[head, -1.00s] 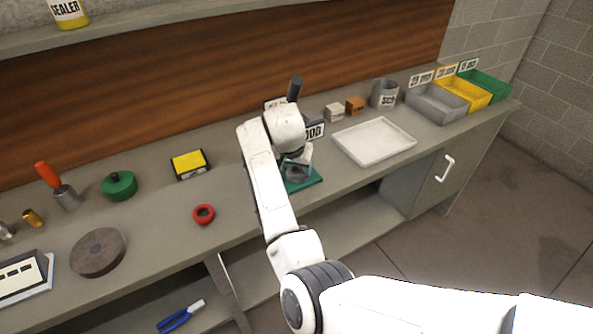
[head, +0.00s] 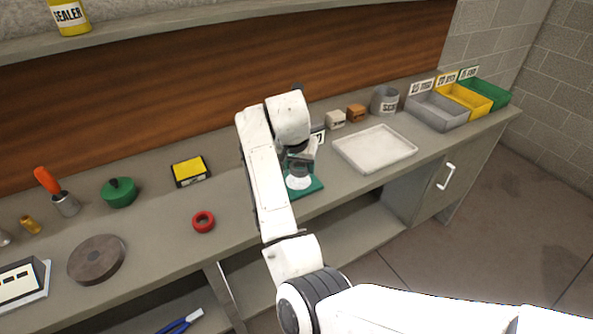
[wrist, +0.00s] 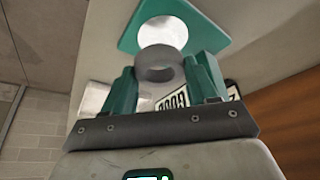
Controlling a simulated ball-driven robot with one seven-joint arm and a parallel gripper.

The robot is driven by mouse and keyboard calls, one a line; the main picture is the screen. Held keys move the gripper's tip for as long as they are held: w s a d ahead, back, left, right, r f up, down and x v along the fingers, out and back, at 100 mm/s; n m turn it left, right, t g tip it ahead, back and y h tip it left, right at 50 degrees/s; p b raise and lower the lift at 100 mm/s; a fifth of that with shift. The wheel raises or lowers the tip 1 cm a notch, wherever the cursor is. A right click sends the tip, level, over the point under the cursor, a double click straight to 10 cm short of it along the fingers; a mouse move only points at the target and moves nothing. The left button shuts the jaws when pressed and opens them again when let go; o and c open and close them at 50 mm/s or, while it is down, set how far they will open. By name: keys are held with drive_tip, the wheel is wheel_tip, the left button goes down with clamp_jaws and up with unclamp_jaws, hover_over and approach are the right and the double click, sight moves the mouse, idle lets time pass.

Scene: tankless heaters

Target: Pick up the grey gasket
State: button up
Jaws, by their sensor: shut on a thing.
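The grey gasket (wrist: 158,64) is a thick ring held between the green fingers of my gripper (wrist: 163,70) in the wrist view. My gripper is shut on it. Beyond the ring is a green mat (wrist: 200,32) with a white round spot (wrist: 164,31), partly hidden by the gasket. In the head view my gripper (head: 300,165) is over the green mat (head: 312,187), and the gasket shows small and dark above the white spot (head: 298,183). The gasket appears raised off the mat.
A white tray (head: 374,148) lies right of the mat. Grey (head: 437,112), yellow (head: 466,98) and green (head: 488,93) bins stand at the far right. A red ring (head: 203,222) and a yellow-topped box (head: 190,170) are to the left. Bench space between them is clear.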

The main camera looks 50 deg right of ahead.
drive_tip(key=s+a+r+p, duration=0.1)
drive_tip(key=s+a+r, duration=0.3)
drive_tip(key=s+r, duration=0.4)
drive_tip(key=shift+s+a, duration=0.3)
drive_tip(key=shift+s, duration=1.5)
